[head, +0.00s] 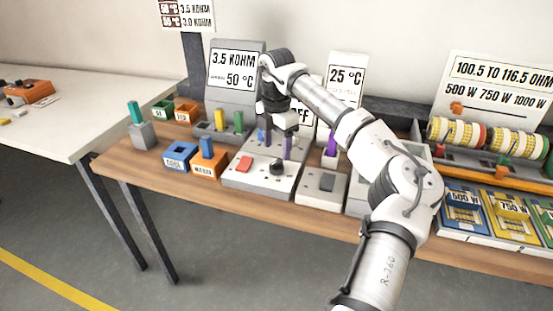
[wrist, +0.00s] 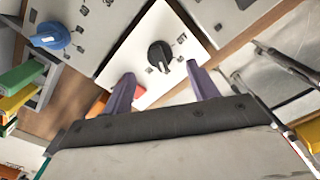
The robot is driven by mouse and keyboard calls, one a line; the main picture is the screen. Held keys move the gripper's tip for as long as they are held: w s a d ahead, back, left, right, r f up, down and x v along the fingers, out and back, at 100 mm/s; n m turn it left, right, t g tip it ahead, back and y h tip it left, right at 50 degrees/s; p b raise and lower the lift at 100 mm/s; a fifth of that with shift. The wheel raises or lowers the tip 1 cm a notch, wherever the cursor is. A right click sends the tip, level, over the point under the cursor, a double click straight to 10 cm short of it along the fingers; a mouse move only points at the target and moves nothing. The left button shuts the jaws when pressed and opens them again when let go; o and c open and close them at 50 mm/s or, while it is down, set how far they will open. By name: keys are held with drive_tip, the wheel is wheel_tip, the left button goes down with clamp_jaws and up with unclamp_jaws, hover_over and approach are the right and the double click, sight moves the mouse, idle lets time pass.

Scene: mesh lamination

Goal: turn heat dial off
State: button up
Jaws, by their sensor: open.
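A black dial (head: 278,167) sits on the front of a pale grey panel (head: 248,181), right of a red switch (head: 245,163). In the wrist view the black dial (wrist: 160,54) lies beyond my fingertips, roughly in line with the gap between them. Small marks surround it, too small to read. A blue dial (wrist: 50,36) also shows at the upper left there. I cannot read which dial is the heat dial. My gripper (head: 276,144) is open and empty, fingers pointing down, above the panel and apart from the black dial. It also shows in the wrist view (wrist: 162,82).
Blue (head: 180,157) and orange (head: 210,162) bins stand left of the panel. A grey switch box (head: 322,186) stands close on its right. Signs (head: 235,75) stand behind, one partly hidden by my arm. Wire spools (head: 457,130) and coloured packs (head: 465,208) are at the right.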

sight(276, 161)
wheel_tip(276, 161, down, 6)
drive_tip(key=shift+r+p, duration=0.1)
drive_tip(key=shift+p, duration=0.35)
drive_tip(key=shift+c, duration=0.5)
drive_tip(key=c, duration=0.9)
